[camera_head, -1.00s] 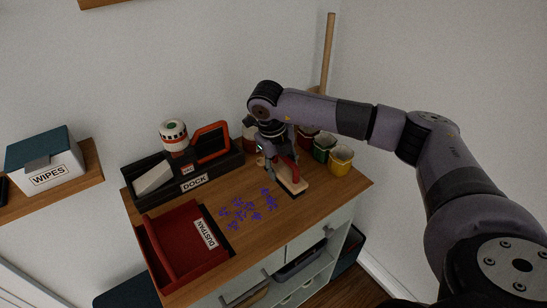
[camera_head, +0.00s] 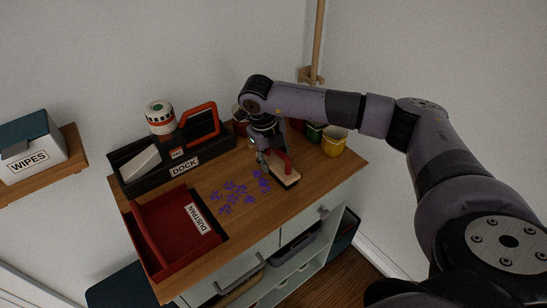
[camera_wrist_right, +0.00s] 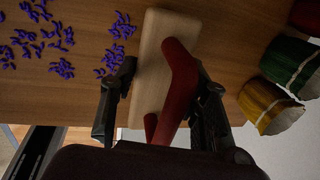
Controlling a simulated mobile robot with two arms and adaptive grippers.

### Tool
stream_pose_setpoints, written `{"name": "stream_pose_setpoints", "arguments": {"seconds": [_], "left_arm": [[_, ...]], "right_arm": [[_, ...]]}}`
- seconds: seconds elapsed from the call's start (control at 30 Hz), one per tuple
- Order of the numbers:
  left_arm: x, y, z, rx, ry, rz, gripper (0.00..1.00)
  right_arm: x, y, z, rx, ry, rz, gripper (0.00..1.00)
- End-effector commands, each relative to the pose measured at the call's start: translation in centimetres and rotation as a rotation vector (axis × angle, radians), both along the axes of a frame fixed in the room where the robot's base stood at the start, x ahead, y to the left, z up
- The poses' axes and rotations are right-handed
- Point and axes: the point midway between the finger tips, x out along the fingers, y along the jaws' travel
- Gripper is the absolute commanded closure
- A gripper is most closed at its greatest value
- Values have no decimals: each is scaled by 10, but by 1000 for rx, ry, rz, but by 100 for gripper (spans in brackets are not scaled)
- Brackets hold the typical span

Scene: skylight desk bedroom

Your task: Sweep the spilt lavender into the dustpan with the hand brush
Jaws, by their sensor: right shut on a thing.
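My right gripper (camera_head: 274,165) is shut on the red handle of the hand brush (camera_head: 287,181), which has a pale wooden block. In the right wrist view the red handle (camera_wrist_right: 178,75) runs between the two fingers, and the block (camera_wrist_right: 150,75) lies over the worktop; bristles are hidden. The spilt lavender (camera_head: 237,191), several purple sprigs, lies left of the brush. The closest sprigs are right beside the block and the left finger (camera_wrist_right: 108,100). The red dustpan (camera_head: 160,219) lies further left, its labelled side towards the lavender. My left gripper is not in view.
A black dock (camera_head: 212,152) holding a white block and an orange-framed item stands behind the dustpan. Green (camera_head: 314,132) and yellow (camera_head: 334,143) pots stand behind the brush, to the right. The worktop (camera_head: 250,222) in front of the lavender is clear.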

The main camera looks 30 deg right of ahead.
Motion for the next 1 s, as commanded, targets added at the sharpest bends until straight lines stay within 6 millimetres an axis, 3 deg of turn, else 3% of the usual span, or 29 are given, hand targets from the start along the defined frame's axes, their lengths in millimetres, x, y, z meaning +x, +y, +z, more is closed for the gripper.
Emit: {"name": "stream_pose_setpoints", "arguments": {"seconds": [0.2, 0.67, 1.0], "left_arm": [[14, -1, -3, -3, -23, 0, 60], [8, -1, -9, -2, -12, 0, 60], [6, 0, -8, -1, -9, 0, 60]], "right_arm": [[0, 0, -5, 0, -1, 0, 90], [0, 1, -11, 0, -1, 1, 90], [-1, 16, -10, 0, -1, 2, 90]]}}
